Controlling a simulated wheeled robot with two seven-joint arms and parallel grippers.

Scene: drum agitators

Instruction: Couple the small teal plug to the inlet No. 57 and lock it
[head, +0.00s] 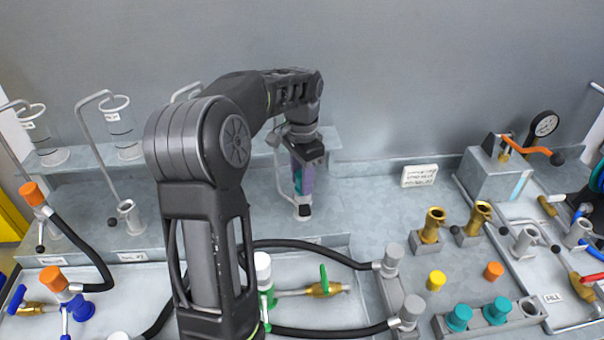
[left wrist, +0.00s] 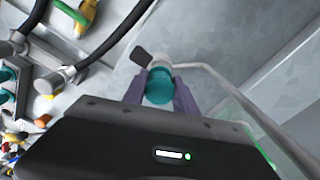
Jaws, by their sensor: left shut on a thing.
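My left gripper (head: 303,190) points down at the back middle of the bench, its purple fingers closed on a small teal plug. In the left wrist view the teal plug (left wrist: 158,86) sits between the fingertips (left wrist: 160,92). A pale grey inlet (head: 303,212) stands directly under the fingers; it also shows just beyond the plug in the left wrist view (left wrist: 159,65), with a dark lever (left wrist: 140,57) out to its side. Plug and inlet look in line and touching or nearly so; whether the plug is seated is hidden. The inlet's number is not readable. My right gripper is out of view.
Two more teal plugs (head: 459,317) stand in a grey rack (head: 480,326) at the front right, beside an empty socket (head: 529,306). Brass inlets (head: 430,226) stand behind it. Another grey inlet (head: 130,217) is at left. Black hoses (head: 320,250) cross the front. A bent grey pipe rises beside the gripper.

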